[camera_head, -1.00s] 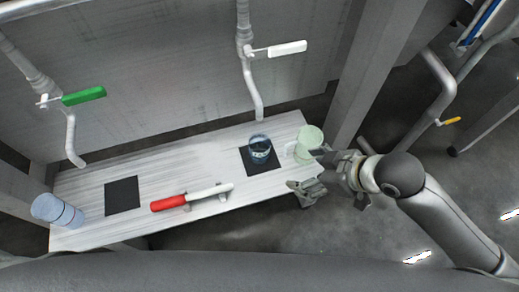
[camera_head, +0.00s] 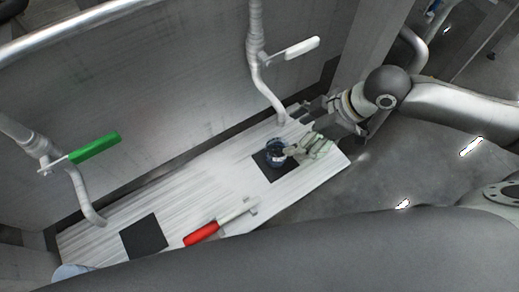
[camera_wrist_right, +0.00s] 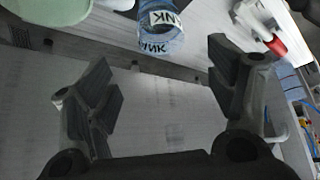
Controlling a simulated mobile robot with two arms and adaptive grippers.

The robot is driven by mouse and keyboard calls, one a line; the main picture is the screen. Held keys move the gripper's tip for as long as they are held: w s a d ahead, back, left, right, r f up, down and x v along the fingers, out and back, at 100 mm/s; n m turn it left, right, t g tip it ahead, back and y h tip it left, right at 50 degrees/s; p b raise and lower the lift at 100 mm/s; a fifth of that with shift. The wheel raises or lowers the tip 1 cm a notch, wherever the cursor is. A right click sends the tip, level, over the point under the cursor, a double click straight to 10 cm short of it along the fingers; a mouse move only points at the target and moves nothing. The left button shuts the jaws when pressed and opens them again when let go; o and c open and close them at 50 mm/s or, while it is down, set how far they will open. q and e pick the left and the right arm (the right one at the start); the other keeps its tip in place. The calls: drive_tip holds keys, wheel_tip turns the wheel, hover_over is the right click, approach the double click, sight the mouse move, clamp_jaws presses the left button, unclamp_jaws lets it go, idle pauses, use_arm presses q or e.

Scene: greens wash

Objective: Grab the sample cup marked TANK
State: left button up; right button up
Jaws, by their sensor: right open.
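A blue transparent cup (camera_head: 275,153) stands on a black square on the white bench. In the right wrist view the blue cup (camera_wrist_right: 160,42) is at the top middle, with a white label whose readable letters end in "NK"; the first letters are unclear. My right gripper (camera_head: 297,128) is at the bench's right end, close to the cup. In the wrist view the gripper (camera_wrist_right: 158,68) has its fingers wide apart with nothing between them, and the cup lies beyond the fingertips. My left gripper is not in view.
A pale green cup (camera_wrist_right: 45,10) is at the wrist view's upper left. A valve with a white lever (camera_head: 290,50) and its pipe hang behind the blue cup. A red-handled tool (camera_head: 201,233) and an empty black square (camera_head: 144,236) are farther left on the bench (camera_head: 190,200).

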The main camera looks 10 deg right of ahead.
sight(280, 149)
drive_tip(key=x, duration=0.2)
drive_tip(key=p+x, duration=0.1)
drive_tip(key=x, duration=0.2)
drive_tip(key=p+x, duration=0.1)
drive_tip(key=x, duration=0.2)
drive_tip(key=shift+s+d+f, duration=0.35)
drive_tip(key=shift+s, duration=0.05)
drive_tip(key=shift+w+a+f, duration=0.2)
drive_tip(key=shift+a+f, duration=0.05)
drive_tip(key=shift+f, duration=0.2)
drive_tip(key=shift+c, duration=0.7)
drive_tip(key=c, duration=1)
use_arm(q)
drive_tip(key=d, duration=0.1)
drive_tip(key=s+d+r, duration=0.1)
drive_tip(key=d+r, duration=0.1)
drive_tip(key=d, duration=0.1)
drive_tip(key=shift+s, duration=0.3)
